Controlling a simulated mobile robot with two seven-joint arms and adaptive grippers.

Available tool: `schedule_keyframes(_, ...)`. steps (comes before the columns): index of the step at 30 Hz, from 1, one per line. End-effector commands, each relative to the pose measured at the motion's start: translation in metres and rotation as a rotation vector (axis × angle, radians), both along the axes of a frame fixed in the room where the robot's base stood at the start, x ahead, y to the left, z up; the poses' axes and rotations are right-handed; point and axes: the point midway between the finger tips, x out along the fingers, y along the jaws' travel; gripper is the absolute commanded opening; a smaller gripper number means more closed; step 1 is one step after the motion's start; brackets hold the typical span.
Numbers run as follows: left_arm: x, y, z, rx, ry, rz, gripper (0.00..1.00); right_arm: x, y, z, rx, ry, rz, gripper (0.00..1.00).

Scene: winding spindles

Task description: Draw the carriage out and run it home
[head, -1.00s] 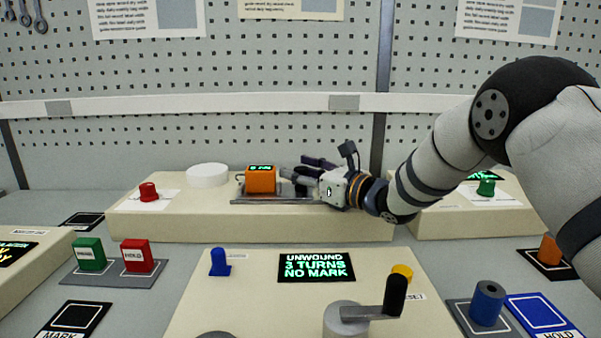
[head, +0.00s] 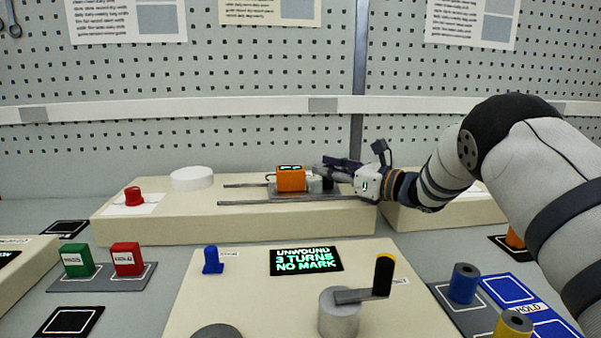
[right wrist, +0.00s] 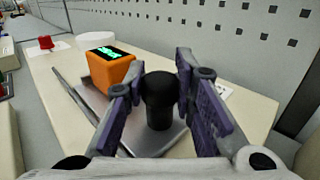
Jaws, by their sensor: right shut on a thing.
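The carriage is an orange block (head: 291,181) with a lit green display, on a grey metal plate (right wrist: 165,138) between two thin rails (head: 240,203). It sits toward the right end of the rails, on the long cream bench block (head: 160,225). A black knob (right wrist: 160,100) stands upright on the plate, right of the orange block in the head view. My right gripper (head: 325,178) is shut on this knob, its purple-grey fingers on both sides in the right wrist view. The left gripper is not in view.
The rails are bare left of the carriage. A white disc (head: 192,178) and a red knob (head: 133,196) stand further left. In front, a cream panel has a crank (head: 355,300), a blue knob (head: 212,260) and a screen (head: 306,261) reading "UNWOUND 3 TURNS NO MARK".

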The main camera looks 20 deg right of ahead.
Motion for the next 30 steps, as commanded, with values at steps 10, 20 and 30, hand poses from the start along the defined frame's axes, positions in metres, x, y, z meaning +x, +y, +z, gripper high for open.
schedule_keyframes(10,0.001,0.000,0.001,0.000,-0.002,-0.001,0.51,-0.002,-0.005,-0.001,0.001,0.003,0.000,0.00)
schedule_keyframes(20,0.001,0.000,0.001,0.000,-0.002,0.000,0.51,-0.002,-0.005,-0.001,0.000,0.002,0.000,0.45)
schedule_keyframes(30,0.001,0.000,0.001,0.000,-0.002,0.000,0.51,-0.048,-0.032,0.000,0.003,0.004,-0.004,0.45)
